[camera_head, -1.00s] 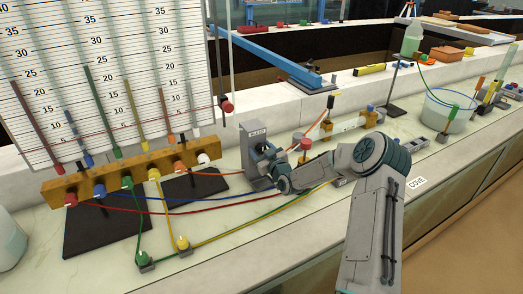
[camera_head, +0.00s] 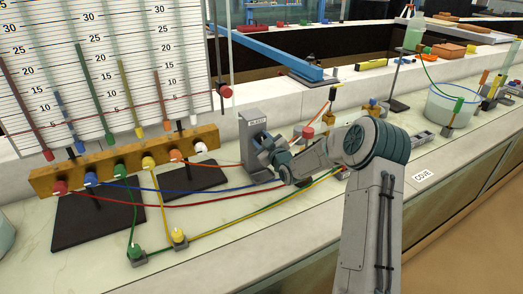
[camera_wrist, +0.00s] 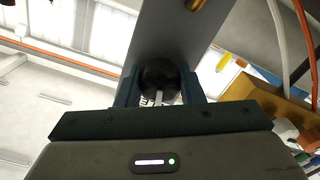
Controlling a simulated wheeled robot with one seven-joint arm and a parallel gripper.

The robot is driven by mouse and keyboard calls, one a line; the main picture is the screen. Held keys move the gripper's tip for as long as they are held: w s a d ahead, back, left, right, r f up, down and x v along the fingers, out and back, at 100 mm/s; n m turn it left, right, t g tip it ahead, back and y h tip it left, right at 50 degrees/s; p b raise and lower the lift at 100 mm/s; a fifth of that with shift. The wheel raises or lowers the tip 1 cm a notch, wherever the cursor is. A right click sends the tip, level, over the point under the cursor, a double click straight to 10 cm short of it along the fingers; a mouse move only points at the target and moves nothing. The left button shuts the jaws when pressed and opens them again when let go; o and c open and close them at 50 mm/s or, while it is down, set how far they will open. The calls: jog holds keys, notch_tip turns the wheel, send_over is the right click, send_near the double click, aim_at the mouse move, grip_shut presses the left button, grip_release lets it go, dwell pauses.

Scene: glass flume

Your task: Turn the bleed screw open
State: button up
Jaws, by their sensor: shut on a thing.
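The bleed screw is a black round knob (camera_wrist: 158,76) on the face of a grey upright block (camera_head: 254,128) with a small label at its top. In the wrist view the block's grey plate (camera_wrist: 178,35) fills the upper middle. My gripper (camera_wrist: 160,88) is shut on the black knob, one blue-grey finger on each side, with a pale pointer strip showing at the knob's lower edge. In the head view my gripper (camera_head: 266,150) is at the block's front, and my wrist hides the knob there.
A wooden manifold (camera_head: 120,163) with coloured knobs stands left of the block. Red, blue, green and yellow tubes run from it under my arm. A measuring board (camera_head: 100,70) stands behind. A water tub (camera_head: 452,108) is at the right.

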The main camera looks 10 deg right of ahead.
jog(key=n+b, duration=0.2)
jog(key=b, duration=0.3)
jog(key=n+b, duration=0.3)
jog(key=b, duration=0.3)
jog(key=shift+a+f, duration=0.1)
jog(key=shift+f, duration=0.3)
jog(key=n+b, duration=0.5)
jog(key=b, duration=0.4)
jog(key=n+b, duration=0.6)
jog(key=shift+r, duration=0.1)
jog(key=n+b, duration=0.4)
jog(key=shift+r+n, duration=0.25)
jog(key=shift+n, duration=0.05)
jog(key=shift+b, duration=0.3)
jog(key=o, duration=1)
